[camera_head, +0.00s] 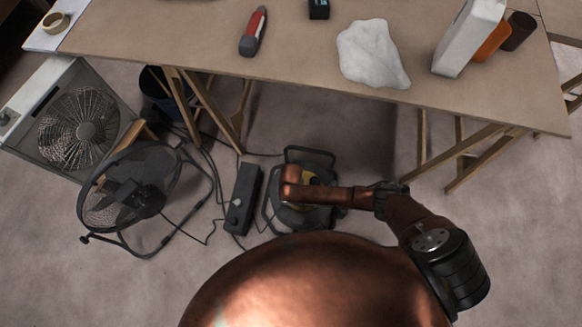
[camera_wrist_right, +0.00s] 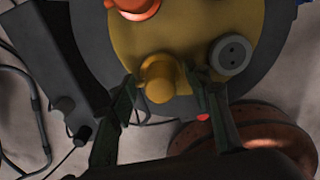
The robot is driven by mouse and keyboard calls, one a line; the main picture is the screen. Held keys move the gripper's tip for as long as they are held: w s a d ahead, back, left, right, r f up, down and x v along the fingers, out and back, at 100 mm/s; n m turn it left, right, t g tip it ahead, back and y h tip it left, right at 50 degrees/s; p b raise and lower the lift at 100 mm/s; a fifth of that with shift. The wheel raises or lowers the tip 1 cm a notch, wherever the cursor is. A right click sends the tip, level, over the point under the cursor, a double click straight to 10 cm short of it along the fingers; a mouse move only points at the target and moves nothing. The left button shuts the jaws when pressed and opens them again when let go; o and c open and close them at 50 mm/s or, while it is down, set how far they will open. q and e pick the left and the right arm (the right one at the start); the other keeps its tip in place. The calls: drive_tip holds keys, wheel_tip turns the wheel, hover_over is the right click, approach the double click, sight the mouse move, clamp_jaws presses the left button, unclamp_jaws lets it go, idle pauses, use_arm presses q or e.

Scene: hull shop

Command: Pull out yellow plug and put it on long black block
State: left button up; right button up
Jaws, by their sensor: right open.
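The yellow plug (camera_wrist_right: 158,79) shows in the right wrist view on the yellow face of a dark round cable reel. My right gripper (camera_wrist_right: 159,92) is open, with one finger on each side of the plug; I cannot tell whether they touch it. The long black block (camera_head: 243,198) lies on the floor just left of the reel (camera_head: 303,217) in the head view. It also shows in the right wrist view (camera_wrist_right: 72,62) at the left, with plugs at its near end. In the head view my right arm covers the plug and gripper. My left gripper is not in view.
A grey socket or plug (camera_wrist_right: 230,54) sits right of the yellow plug, and an orange-red part (camera_wrist_right: 137,6) is above it. A round fan (camera_head: 128,196) and a box fan (camera_head: 76,128) stand left. Cables cross the floor. A workbench (camera_head: 300,66) overhangs behind.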

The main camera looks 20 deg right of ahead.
drive_tip(key=shift+c, duration=0.4)
clamp_jaws()
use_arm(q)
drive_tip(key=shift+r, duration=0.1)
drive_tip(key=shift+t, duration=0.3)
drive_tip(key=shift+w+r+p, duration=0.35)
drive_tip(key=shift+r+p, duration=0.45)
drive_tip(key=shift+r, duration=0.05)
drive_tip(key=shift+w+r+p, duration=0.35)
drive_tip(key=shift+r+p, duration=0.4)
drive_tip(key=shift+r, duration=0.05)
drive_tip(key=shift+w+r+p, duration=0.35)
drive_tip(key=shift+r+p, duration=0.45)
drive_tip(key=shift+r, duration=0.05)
use_arm(e)
drive_tip(key=shift+r, duration=3)
